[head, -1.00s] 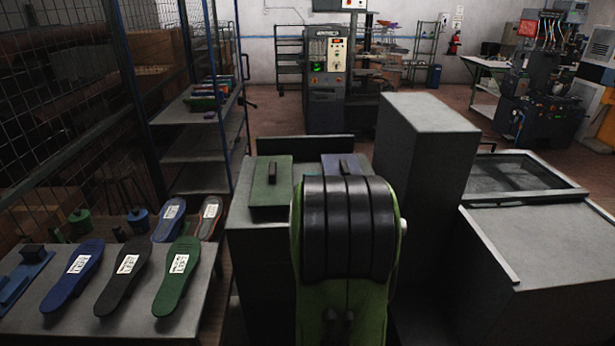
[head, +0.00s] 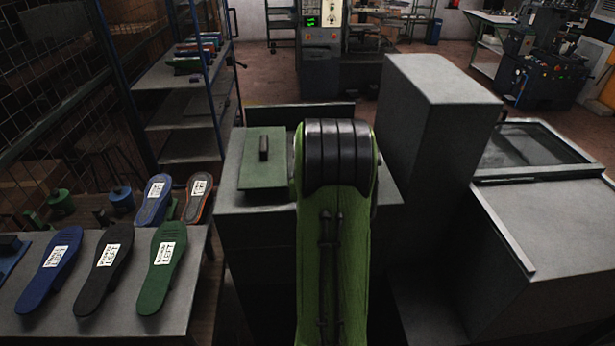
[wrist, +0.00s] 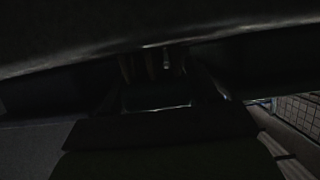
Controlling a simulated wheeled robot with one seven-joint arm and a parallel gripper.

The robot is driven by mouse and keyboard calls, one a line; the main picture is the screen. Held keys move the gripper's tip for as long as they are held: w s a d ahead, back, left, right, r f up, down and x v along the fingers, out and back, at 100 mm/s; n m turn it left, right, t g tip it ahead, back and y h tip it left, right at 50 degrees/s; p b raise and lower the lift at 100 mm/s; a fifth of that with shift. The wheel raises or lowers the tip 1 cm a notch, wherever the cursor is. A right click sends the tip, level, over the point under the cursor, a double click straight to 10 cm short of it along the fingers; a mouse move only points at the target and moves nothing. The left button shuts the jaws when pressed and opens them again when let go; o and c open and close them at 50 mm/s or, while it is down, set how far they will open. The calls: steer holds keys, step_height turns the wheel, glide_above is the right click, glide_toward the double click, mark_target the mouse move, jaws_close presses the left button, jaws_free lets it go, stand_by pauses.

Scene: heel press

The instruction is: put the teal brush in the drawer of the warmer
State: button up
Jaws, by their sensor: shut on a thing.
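In the head view my green and black arm reaches down in front of the middle grey cabinet (head: 260,225), and my gripper is hidden behind it. The wrist view is very dark; my gripper (wrist: 155,85) shows there only as dim shapes. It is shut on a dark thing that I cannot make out. A dark edge with a bright rim crosses the view above it. I cannot make out the teal brush in either view. No open drawer shows in the head view, and I cannot tell for sure which cabinet is the warmer.
A green lid with a handle (head: 264,165) lies on the middle cabinet. A tall grey block (head: 430,140) and a low grey unit with a glass top (head: 550,235) stand to the right. At left, a table (head: 185,310) holds several insoles, including a green one (head: 162,265). A shelf rack (head: 180,105) stands behind.

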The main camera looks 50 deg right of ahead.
steer(key=shift+s+a+r, duration=0.1)
steer(key=shift+r, duration=0.05)
steer(key=shift+f+b, duration=0.25)
steer(key=shift+b, duration=0.05)
steer(key=o, duration=0.8)
steer(key=shift+r, duration=0.1)
steer(key=shift+o, duration=0.2)
